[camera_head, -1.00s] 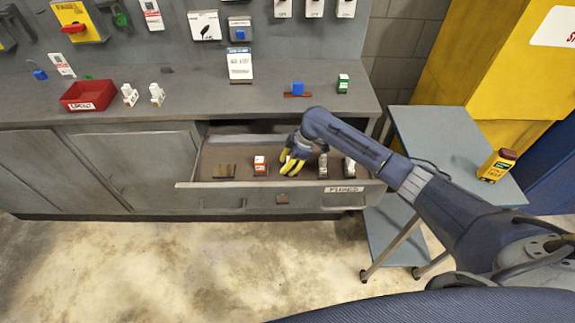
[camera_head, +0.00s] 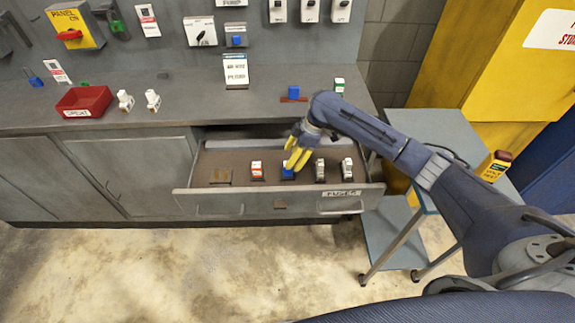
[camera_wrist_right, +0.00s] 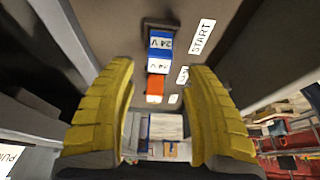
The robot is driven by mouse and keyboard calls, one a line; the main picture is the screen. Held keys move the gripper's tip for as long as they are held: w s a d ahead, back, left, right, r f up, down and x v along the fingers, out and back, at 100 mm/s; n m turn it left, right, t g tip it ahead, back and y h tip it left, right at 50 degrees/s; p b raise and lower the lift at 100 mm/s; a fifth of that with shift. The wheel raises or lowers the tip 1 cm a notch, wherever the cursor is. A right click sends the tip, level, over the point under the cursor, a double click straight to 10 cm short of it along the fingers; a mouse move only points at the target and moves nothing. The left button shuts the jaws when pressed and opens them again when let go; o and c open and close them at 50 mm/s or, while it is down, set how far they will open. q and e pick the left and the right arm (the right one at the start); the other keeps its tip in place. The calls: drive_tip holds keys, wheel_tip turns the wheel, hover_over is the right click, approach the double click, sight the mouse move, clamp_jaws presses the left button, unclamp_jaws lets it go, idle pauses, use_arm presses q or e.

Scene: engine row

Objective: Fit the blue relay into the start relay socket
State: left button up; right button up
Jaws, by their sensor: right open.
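A blue relay with a white 24V face (camera_wrist_right: 160,45) stands in a dark base beside a START label (camera_wrist_right: 201,37) in the right wrist view. In the head view its blue body (camera_head: 287,173) shows in the open drawer, just below my right gripper. How deep it sits cannot be told. My right gripper (camera_head: 297,160) is open and empty, its yellow fingers apart and pointing down at the relay; they also show in the right wrist view (camera_wrist_right: 160,90). My left gripper is not in view.
The open drawer (camera_head: 240,206) also holds a red-and-white relay (camera_head: 257,170), white relays (camera_head: 320,170) and a brown empty base (camera_head: 220,176). A cart (camera_head: 440,125) stands right.

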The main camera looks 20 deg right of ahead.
drive_tip(key=shift+v, duration=2.35)
